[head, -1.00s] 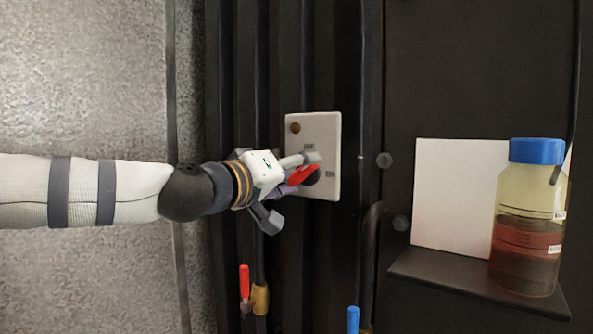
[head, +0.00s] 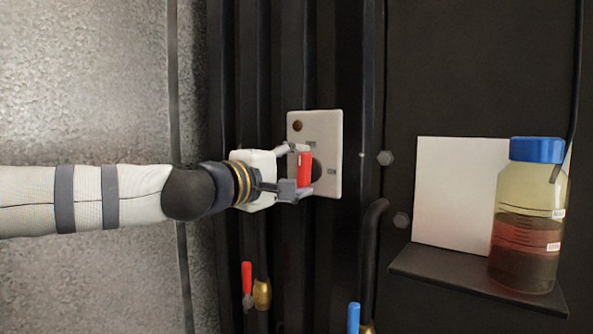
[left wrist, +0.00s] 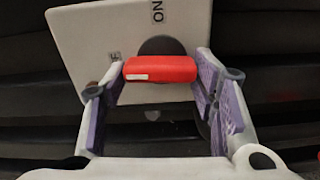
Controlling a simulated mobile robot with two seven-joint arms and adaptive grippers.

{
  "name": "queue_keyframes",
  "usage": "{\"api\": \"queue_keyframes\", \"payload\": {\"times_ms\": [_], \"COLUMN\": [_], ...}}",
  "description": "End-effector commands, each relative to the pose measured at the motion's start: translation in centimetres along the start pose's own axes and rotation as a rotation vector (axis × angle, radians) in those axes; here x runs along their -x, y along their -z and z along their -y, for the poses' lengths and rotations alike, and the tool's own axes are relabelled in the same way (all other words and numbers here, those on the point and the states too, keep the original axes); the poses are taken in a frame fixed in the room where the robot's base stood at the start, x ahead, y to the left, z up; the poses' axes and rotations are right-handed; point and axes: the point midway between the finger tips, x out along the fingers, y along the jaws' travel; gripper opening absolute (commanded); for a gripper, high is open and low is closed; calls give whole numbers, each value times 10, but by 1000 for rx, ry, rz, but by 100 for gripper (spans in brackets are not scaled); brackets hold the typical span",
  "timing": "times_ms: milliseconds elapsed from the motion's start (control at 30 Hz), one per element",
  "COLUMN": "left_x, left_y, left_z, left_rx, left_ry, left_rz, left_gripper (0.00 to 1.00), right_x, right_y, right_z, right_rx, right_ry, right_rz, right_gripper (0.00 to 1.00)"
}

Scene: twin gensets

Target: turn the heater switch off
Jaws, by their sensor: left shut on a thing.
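The heater switch is a white wall plate (head: 328,150) with a dark round hub and a red handle (head: 305,170). Its OFF label is at the top and its ON label at the right. The handle now stands upright, in line with OFF. The left wrist view shows the red handle (left wrist: 160,69) lying across, its white-marked end towards the partly hidden OFF label. My left gripper (head: 301,170) is shut on the handle, one finger at each end; its fingers also show in the wrist view (left wrist: 160,72). An amber lamp (head: 297,126) on the plate looks dark. My right gripper is not in view.
Below are a red-handled valve (head: 247,279) and a blue-handled valve (head: 353,318). At right, a black shelf (head: 440,275) holds a blue-capped bottle (head: 525,220). Bolts (head: 386,158) and a black pipe (head: 372,230) stand out right of the plate.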

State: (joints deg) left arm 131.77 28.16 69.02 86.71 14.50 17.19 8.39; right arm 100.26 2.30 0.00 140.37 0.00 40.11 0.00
Motion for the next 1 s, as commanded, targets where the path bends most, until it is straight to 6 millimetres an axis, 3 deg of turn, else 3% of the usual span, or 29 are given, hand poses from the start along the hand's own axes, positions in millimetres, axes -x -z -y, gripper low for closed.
{"api": "queue_keyframes", "payload": {"times_ms": [767,800,867,1000], "left_x": [0,0,0,0], "left_y": [-1,-1,-1,-1], "left_z": [2,2,2,1], "left_rx": [93,93,92,90], "left_ry": [2,2,2,1], "left_rz": [3,3,3,2], "left_gripper": [25,60,73,73], "right_x": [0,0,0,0], "right_y": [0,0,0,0], "right_z": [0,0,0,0], "right_rx": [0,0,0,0], "right_ry": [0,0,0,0], "right_rz": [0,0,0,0], "right_gripper": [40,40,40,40]}}
